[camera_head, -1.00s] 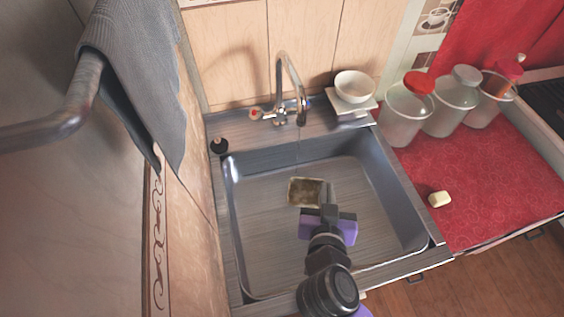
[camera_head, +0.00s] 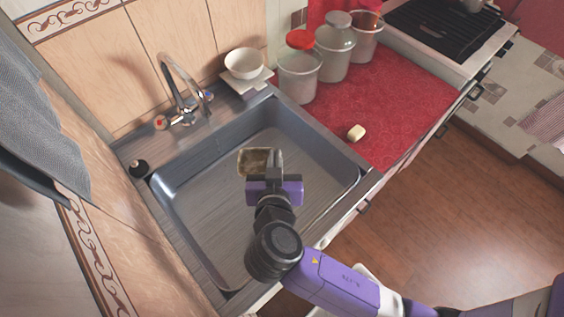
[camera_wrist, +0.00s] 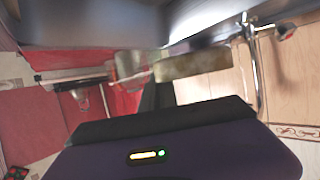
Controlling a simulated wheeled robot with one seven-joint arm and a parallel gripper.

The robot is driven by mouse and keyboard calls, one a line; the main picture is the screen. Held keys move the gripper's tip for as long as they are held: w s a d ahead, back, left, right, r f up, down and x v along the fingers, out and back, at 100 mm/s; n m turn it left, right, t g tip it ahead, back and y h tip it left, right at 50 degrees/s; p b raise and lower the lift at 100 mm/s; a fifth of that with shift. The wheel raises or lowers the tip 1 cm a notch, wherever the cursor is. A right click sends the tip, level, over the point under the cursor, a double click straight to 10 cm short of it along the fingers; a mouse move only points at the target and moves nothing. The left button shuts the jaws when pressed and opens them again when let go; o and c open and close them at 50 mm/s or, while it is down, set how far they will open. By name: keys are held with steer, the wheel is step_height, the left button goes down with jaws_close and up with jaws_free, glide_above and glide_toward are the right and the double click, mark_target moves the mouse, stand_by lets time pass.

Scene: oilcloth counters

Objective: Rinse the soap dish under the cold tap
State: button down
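The soap dish (camera_head: 260,161) is a small rectangular dish with brownish grime inside. My gripper (camera_head: 262,176) is shut on its near edge and holds it over the sink basin (camera_head: 205,205). The dish also shows in the wrist view (camera_wrist: 195,65), edge-on beyond my dark fingers (camera_wrist: 157,97). The chrome tap (camera_head: 182,85) stands at the back of the sink, left of and behind the dish. It has a blue-marked handle (camera_head: 208,96) on the right and a red-marked handle (camera_head: 161,122) on the left. I cannot make out running water.
A white bowl (camera_head: 245,62) stands on a white scale (camera_head: 249,83) at the sink's back right corner. Several lidded jars (camera_head: 298,78) and a cream soap bar (camera_head: 356,132) are on the red counter (camera_head: 400,120). A black stopper (camera_head: 139,168) lies left. The basin is otherwise empty.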

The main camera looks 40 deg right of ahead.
mark_target(257, 150)
steer(key=shift+w+a+f+b, duration=0.1)
steer(key=shift+w+f+b, duration=0.1)
steer(key=shift+w, duration=0.8)
steer(key=shift+w+a+f+b, duration=0.1)
steer(key=shift+w+f+b, duration=0.1)
steer(key=shift+w, duration=0.85)
steer(key=shift+w+a+f+b, duration=0.1)
steer(key=shift+w+f, duration=0.1)
steer(key=shift+w, duration=0.8)
steer(key=shift+w+a+f+b, duration=0.15)
steer(key=shift+w+b, duration=0.4)
steer(key=shift+w, duration=0.55)
steer(key=shift+w+a+f+b, duration=0.1)
steer(key=shift+w+f+b, duration=0.15)
steer(key=shift+w+b, duration=0.6)
steer(key=shift+w+p, duration=0.25)
steer(key=shift+p, duration=0.05)
steer(key=shift+d, duration=0.15)
steer(key=shift+d, duration=0.5)
steer(key=shift+a, duration=0.1)
steer(key=shift+a+b, duration=0.3)
steer(key=shift+a, duration=0.2)
steer(key=shift+d, duration=0.2)
steer(key=shift+d, duration=0.4)
